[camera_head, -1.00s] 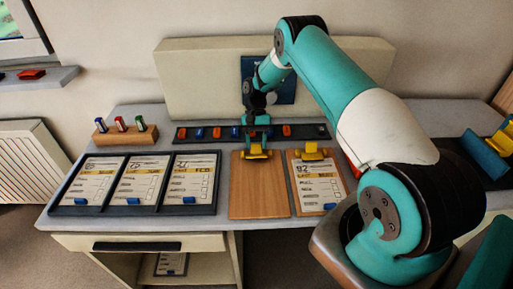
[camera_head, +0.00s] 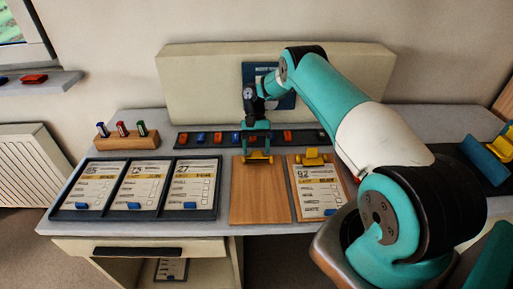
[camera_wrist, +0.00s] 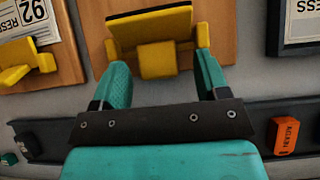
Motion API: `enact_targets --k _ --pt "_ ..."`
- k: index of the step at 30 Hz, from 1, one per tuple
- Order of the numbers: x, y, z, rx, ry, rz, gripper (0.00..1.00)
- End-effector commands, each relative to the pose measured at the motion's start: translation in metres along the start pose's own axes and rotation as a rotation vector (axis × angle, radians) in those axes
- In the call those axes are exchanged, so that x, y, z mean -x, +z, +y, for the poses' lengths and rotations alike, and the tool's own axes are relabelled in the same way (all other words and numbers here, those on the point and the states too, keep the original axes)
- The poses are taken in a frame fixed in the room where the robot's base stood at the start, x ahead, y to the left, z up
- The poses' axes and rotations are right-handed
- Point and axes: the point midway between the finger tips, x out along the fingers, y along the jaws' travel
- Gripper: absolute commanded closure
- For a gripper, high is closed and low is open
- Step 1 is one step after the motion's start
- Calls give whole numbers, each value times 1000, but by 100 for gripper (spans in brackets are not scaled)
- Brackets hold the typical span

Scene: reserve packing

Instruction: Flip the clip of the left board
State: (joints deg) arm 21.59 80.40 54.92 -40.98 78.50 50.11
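The left board (camera_head: 260,200) is bare brown wood, with a yellow clip (camera_head: 258,158) at its far edge. My gripper (camera_head: 257,150) is over that clip. In the wrist view the clip (camera_wrist: 150,30) shows a broad plate with a dark edge and a square tab. My gripper's two teal fingers (camera_wrist: 162,72) are spread apart, one on each side of the tab, with nothing held between them. I cannot tell whether they touch the clip. The right board (camera_head: 345,190) carries a printed sheet (camera_head: 320,187) under its own yellow clip (camera_head: 312,157).
A dark strip (camera_head: 180,146) with several coloured pieces runs behind the boards. A dark tray (camera_head: 216,213) with printed cards lies left of the left board. A wooden block (camera_head: 127,143) holds three coloured items. A pale panel (camera_head: 200,90) stands behind.

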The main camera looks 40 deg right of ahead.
Motion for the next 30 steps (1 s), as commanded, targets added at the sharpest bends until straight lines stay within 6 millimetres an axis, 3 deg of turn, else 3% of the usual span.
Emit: enact_targets --k 11,14,21,30 --pt "6 4 1 -4 -1 -1 32" --pt "19 13 1 -3 -1 1 32" --pt "69 52 1 -3 0 -2 32" --pt "113 86 1 -3 0 -2 32"
